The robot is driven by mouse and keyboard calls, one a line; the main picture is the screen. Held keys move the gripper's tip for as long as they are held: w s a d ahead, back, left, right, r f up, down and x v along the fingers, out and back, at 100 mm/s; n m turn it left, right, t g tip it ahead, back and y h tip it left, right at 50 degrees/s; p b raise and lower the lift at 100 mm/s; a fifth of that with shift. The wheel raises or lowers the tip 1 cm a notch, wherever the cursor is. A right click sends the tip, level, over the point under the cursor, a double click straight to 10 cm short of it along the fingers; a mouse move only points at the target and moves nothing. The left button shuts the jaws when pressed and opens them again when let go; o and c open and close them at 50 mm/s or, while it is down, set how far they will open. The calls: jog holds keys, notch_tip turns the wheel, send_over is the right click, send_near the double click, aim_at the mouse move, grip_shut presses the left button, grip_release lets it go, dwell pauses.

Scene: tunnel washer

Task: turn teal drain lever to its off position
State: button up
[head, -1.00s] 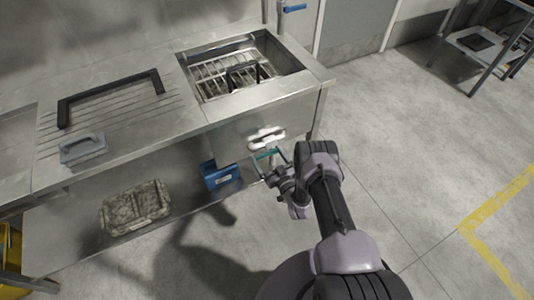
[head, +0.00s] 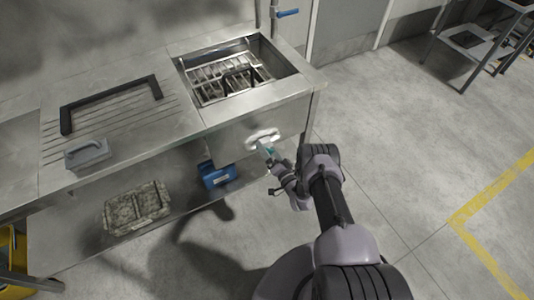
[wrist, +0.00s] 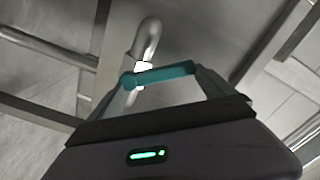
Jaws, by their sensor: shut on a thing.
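The teal drain lever (head: 264,147) is at the front of the steel sink, just below a pale fitting. In the wrist view the teal lever (wrist: 165,74) spans the space between my two fingers, its rounded left end by a bent metal pipe (wrist: 147,40). My gripper (head: 270,155) is at the lever and shut on it. In the head view the gripper covers part of the lever, and it slants down to the right.
The sink basin (head: 295,82) with a rack stands above. A blue box (head: 217,175) is left of the gripper, near the lower shelf, which holds a grey patterned bundle (head: 137,207). A blue-handled tap (head: 288,13) is behind.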

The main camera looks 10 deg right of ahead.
jog(key=shift+w+d+m, duration=0.1)
jog(key=shift+d+m, duration=0.35)
jog(key=shift+m, duration=0.75)
jog(key=shift+w+d+m, duration=0.1)
jog(key=shift+d+m, duration=0.35)
jog(key=shift+m, duration=0.75)
jog(key=shift+w+d+m, duration=0.1)
jog(key=shift+d+m, duration=0.35)
jog(key=shift+m, duration=0.75)
jog(key=o, duration=1.7)
jog(key=shift+r, duration=0.1)
jog(key=shift+o, duration=0.2)
jog(key=shift+s+d, duration=0.1)
jog(key=p+v, duration=0.5)
jog(key=v, duration=1.2)
jog(key=shift+s, duration=0.1)
